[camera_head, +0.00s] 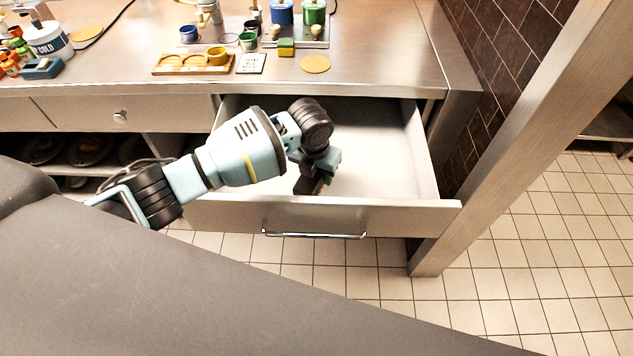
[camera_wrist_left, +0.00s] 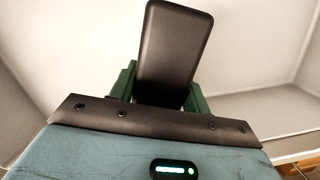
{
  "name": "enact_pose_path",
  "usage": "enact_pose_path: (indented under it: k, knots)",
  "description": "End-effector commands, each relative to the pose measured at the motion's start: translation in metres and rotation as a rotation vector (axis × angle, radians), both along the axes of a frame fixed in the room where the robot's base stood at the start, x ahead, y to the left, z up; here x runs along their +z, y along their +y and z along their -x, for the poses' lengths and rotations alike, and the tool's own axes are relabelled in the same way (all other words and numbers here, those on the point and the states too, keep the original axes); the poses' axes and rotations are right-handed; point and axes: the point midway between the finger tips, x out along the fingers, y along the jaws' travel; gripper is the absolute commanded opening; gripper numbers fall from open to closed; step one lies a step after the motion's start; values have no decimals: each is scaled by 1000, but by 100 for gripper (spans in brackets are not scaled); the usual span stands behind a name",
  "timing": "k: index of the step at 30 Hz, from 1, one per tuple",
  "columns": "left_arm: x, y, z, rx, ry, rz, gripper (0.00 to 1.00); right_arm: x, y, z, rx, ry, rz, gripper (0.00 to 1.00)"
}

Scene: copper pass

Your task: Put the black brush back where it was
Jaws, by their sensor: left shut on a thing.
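My left gripper (camera_head: 316,170) is inside the open drawer (camera_head: 405,216) under the counter, pointing down. In the left wrist view, its two green fingers (camera_wrist_left: 162,90) are shut on the black brush (camera_wrist_left: 178,45), which shows as a smooth, dark, rounded block. The pale drawer walls and floor lie behind it. In the head view, my wrist and gripper largely hide the brush. I cannot tell whether the brush touches the drawer floor. My right gripper is not in view.
The visible drawer floor (camera_head: 385,150) looks bare. On the steel counter (camera_head: 390,55) stand a wooden tray (camera_head: 190,63) with round hollows, small cups, blue and green jars (camera_head: 313,12), a white card (camera_head: 251,64) and a round orange mat (camera_head: 315,64). A steel post (camera_head: 490,150) stands at right.

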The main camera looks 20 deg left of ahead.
Motion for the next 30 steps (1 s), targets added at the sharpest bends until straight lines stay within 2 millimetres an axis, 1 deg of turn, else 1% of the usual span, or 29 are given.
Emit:
enact_pose_path:
  k: [2,10,12,19,23,24,29,30]
  knots:
    - [-5,0,0,0,1,1,26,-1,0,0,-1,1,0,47]
    - [-42,0,1,1,4,0,26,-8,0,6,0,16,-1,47]
    - [-45,0,1,0,2,0,26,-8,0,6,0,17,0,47]
    - [-44,0,0,0,0,0,26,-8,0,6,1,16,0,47]
    - [-48,0,0,0,1,0,26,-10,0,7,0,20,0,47]
    - [-49,0,1,0,2,0,48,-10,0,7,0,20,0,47]
    - [-47,0,0,1,1,0,69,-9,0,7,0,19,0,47]
    - [-47,0,0,0,1,0,69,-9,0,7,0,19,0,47]
